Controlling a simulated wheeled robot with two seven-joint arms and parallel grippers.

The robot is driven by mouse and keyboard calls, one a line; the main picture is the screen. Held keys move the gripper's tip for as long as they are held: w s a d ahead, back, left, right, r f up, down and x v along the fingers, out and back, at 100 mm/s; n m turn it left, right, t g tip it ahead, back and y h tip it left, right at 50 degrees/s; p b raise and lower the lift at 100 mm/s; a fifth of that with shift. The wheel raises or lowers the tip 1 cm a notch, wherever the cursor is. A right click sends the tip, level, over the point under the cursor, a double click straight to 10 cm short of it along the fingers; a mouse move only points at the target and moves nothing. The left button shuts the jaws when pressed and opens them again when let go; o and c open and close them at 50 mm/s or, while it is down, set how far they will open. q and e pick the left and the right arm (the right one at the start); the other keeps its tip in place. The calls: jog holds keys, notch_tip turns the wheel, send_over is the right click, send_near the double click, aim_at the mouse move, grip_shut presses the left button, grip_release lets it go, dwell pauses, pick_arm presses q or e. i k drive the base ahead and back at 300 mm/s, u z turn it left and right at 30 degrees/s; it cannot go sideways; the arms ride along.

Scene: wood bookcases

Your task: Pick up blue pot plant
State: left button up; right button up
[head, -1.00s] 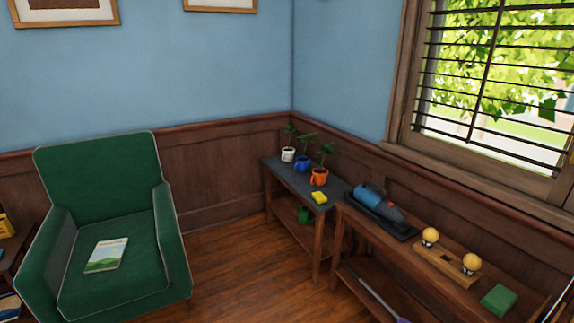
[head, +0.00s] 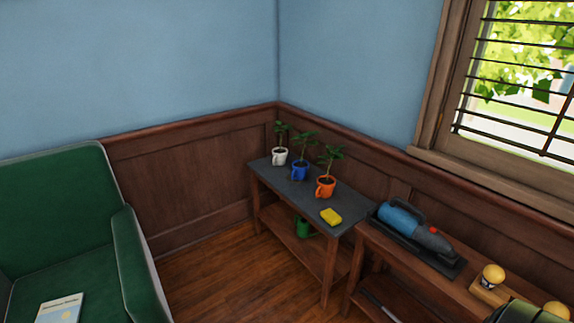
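The blue pot plant (head: 300,171) stands upright on the dark top of a small wooden side table in the corner. Its pot looks like a blue mug with a handle, and green leaves rise from it. It stands between a white pot plant (head: 280,157) behind it to the left and an orange pot plant (head: 326,186) in front of it to the right. Neither of my grippers can be made out in the head view.
The side table (head: 318,206) also bears a yellow sponge (head: 331,216); a green watering can (head: 303,227) is on its lower shelf. A bench (head: 420,276) with a blue handheld vacuum (head: 402,217) stands at right, a green armchair (head: 136,262) at left. Wooden floor (head: 215,285) between is clear.

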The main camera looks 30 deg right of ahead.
aim_at(300, 167)
jog(key=z, duration=0.25)
jog(key=i, duration=0.8)
jog(key=z, duration=1.35)
jog(key=i, duration=0.7)
jog(key=z, duration=0.7)
